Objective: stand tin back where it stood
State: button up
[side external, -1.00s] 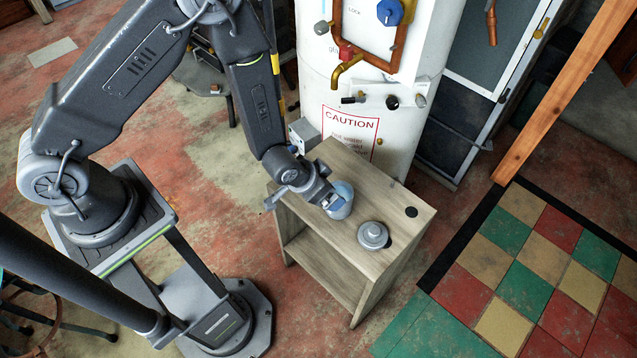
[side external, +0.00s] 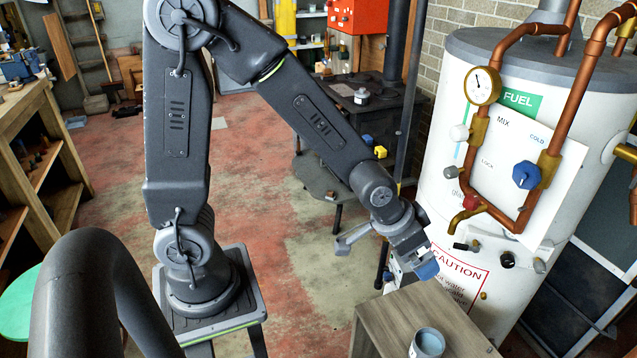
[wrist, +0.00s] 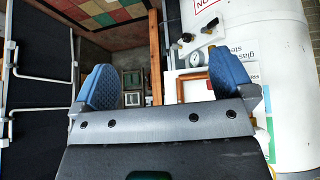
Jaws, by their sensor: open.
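A blue-grey round tin (side external: 428,343) stands upright on the wooden stand (side external: 392,318), cut off by the bottom edge of the side view. My gripper (side external: 427,268) is above the stand's back part, apart from the tin and close to the white tank. In the wrist view my gripper (wrist: 165,82) has its two blue fingertips wide apart with nothing held between them. The tin does not show in the wrist view.
The white tank (side external: 478,190) with copper pipes, a gauge and valves rises right beside my gripper. A workbench (side external: 45,150) stands at the left. The red floor (side external: 245,160) behind my arm is largely clear.

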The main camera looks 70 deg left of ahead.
jog(key=s+a+r, duration=0.3)
jog(key=s+r, duration=0.4)
jog(key=s+a+r+n+y, duration=0.1)
jog(key=s+a+r, duration=0.2)
jog(key=s+r, duration=0.4)
jog(key=shift+s+a, duration=0.2)
jog(key=shift+s, duration=0.6)
